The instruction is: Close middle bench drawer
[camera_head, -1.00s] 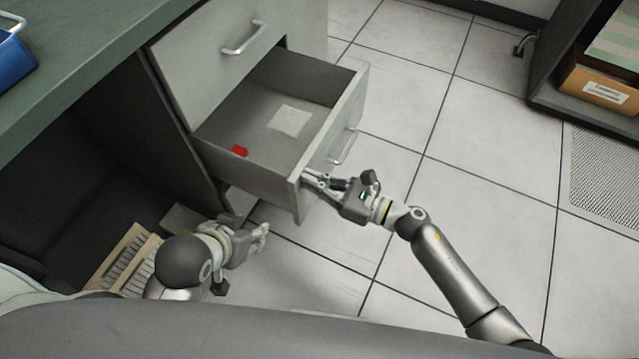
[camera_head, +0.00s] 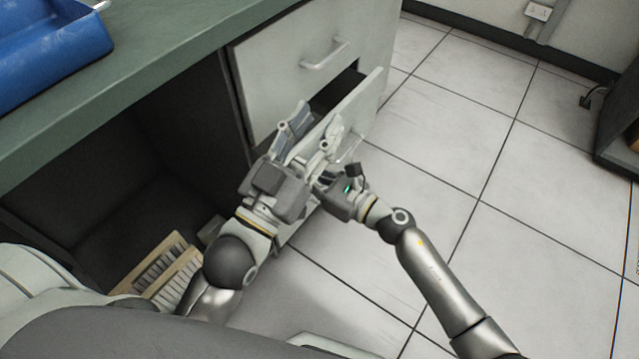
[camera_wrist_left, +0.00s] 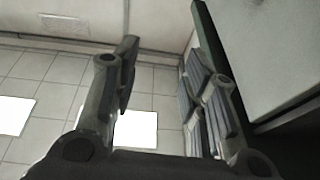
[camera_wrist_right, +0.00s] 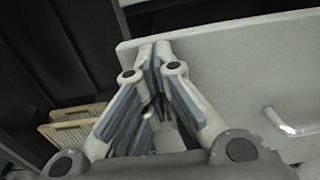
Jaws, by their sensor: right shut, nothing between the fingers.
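The middle bench drawer shows its grey front panel (camera_head: 362,100) standing only a little out from the cabinet, with a narrow dark gap behind it. Its front and silver handle (camera_wrist_right: 289,122) also show in the right wrist view. My right gripper (camera_head: 332,130) is shut and empty, its fingertips at the drawer front near its left edge; contact is hard to tell. My left gripper (camera_head: 288,128) is at the left end of the drawer, beside the right gripper. Its fingers stand apart with nothing between them in the left wrist view (camera_wrist_left: 160,65). The drawer's contents are hidden.
The closed upper drawer (camera_head: 290,75) is above, under the green bench top (camera_head: 190,50), which carries a blue tray (camera_head: 50,45). A beige slotted rack (camera_head: 165,268) sits in the dark space under the bench. The tiled floor (camera_head: 470,180) to the right is clear.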

